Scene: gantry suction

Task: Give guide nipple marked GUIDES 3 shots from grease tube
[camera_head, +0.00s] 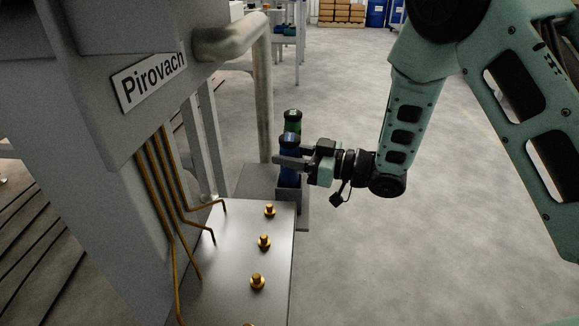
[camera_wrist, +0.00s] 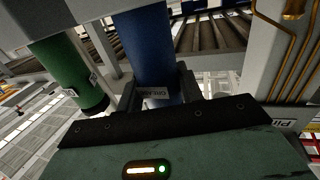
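A blue tube (camera_head: 289,143) with a dark cap stands upright in a grey holder (camera_head: 291,207) beside the machine. It also shows in the wrist view (camera_wrist: 148,45), with a small label that I cannot read surely. My gripper (camera_head: 290,161) reaches in from the right with one finger on each side of the blue tube, close against it. I cannot tell whether the fingers press on it. Brass grease nipples stand in a row on the metal plate (camera_head: 232,262): a far one (camera_head: 270,210), a middle one (camera_head: 264,241) and a nearer one (camera_head: 257,282). No nipple marking is readable.
A green tube (camera_head: 292,119) stands just behind the blue one; it is at the left in the wrist view (camera_wrist: 66,72). The machine's column, marked Pirovach (camera_head: 150,79), copper pipes (camera_head: 166,203) and a thick grey post (camera_head: 264,95) bound the left. The floor at right is clear.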

